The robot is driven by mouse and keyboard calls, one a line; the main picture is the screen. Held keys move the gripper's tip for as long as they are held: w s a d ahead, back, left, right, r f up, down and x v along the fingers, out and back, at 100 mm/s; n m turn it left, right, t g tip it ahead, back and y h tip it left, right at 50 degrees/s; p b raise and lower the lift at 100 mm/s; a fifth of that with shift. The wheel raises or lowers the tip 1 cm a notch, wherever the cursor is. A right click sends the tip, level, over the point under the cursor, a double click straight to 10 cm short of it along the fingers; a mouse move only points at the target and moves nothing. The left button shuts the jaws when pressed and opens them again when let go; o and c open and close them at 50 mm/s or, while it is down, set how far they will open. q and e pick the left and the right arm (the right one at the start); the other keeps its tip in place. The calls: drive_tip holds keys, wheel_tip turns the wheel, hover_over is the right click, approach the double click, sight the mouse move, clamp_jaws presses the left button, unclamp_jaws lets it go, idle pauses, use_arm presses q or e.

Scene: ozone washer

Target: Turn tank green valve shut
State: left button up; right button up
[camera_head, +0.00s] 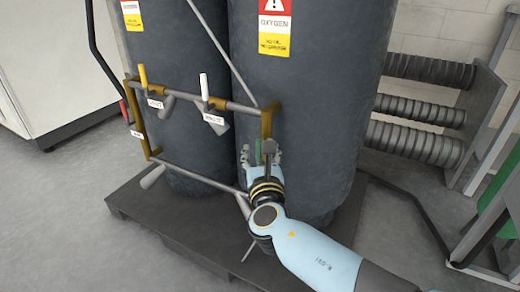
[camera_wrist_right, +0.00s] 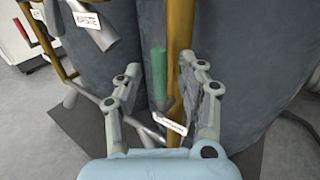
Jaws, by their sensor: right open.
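The green valve handle (camera_wrist_right: 159,76) stands upright between the open fingers of my right gripper (camera_wrist_right: 160,85) in the right wrist view. A white tag (camera_wrist_right: 171,123) hangs just below it, beside the yellow-brown pipe post. In the head view my right gripper (camera_head: 261,155) is at the right end of the pipe frame, and only a sliver of the green handle (camera_head: 258,150) shows between the fingers. I cannot tell whether any finger touches the handle or the post. My left gripper is not in view.
A yellow valve (camera_head: 143,77) and a white valve (camera_head: 204,88) sit on the upper pipe to the left. Two dark oxygen tanks (camera_head: 310,100) stand behind on a dark pallet (camera_head: 130,205).

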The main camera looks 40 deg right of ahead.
clamp_jaws()
idle(0.5)
